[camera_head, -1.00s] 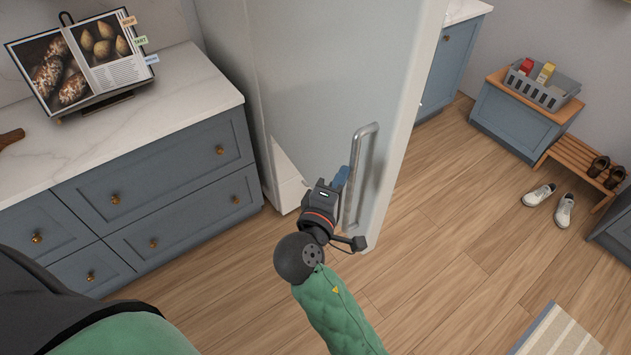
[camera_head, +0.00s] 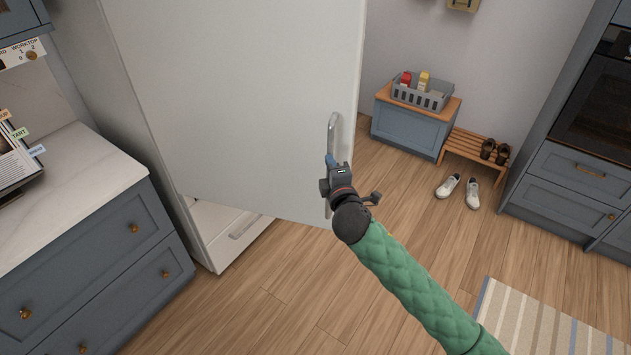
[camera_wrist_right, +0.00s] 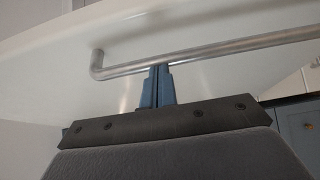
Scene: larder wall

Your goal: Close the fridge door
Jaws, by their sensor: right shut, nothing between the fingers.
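The fridge door (camera_head: 240,90) stands ajar in the head view, a large pale panel swung out from the fridge body. A white lower drawer front (camera_head: 235,235) shows below and behind it. The door's metal bar handle (camera_head: 333,135) is near its right edge and also crosses the right wrist view (camera_wrist_right: 210,50). My right gripper (camera_head: 331,162) is at the handle's lower half. In the right wrist view its blue fingers (camera_wrist_right: 158,85) are together, with tips at the bar; whether they touch it I cannot tell. My left gripper is out of view.
A worktop (camera_head: 75,190) over blue drawers stands left of the fridge. Beyond the door are a low blue cabinet (camera_head: 405,130) with a grey basket (camera_head: 422,95), a shoe bench (camera_head: 470,150) and white shoes (camera_head: 460,190). The wooden floor (camera_head: 290,300) in front is clear.

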